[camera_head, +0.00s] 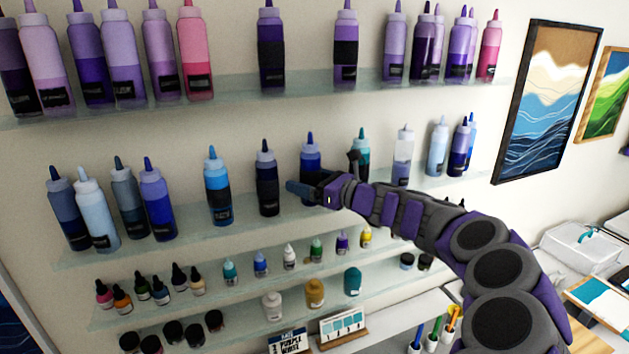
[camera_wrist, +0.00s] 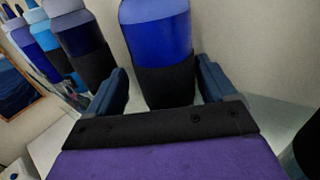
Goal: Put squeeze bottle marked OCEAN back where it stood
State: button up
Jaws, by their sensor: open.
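A dark blue squeeze bottle with a black band (camera_head: 310,152) stands upright on the middle glass shelf. It also shows in the wrist view (camera_wrist: 158,45), between the two fingers of my gripper (camera_wrist: 162,88). My gripper (camera_head: 326,174) is open around its lower part, with a gap on each side. The base is hidden behind my gripper. No lettering on this bottle can be read, so I cannot tell whether it is marked OCEAN.
A navy bottle (camera_head: 267,180) stands close on the left and a teal bottle (camera_head: 362,150) on the right, partly behind my gripper. More bottles line the upper shelf (camera_head: 235,84). Small paint pots fill the lower shelves. Framed pictures (camera_head: 548,95) hang at the right.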

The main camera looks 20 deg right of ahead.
jog(key=shift+s+r, duration=0.15)
jog(key=v, duration=1.1)
jog(key=shift+s+d+b, duration=0.25)
jog(key=shift+d+b, duration=0.05)
jog(key=shift+d, duration=0.1)
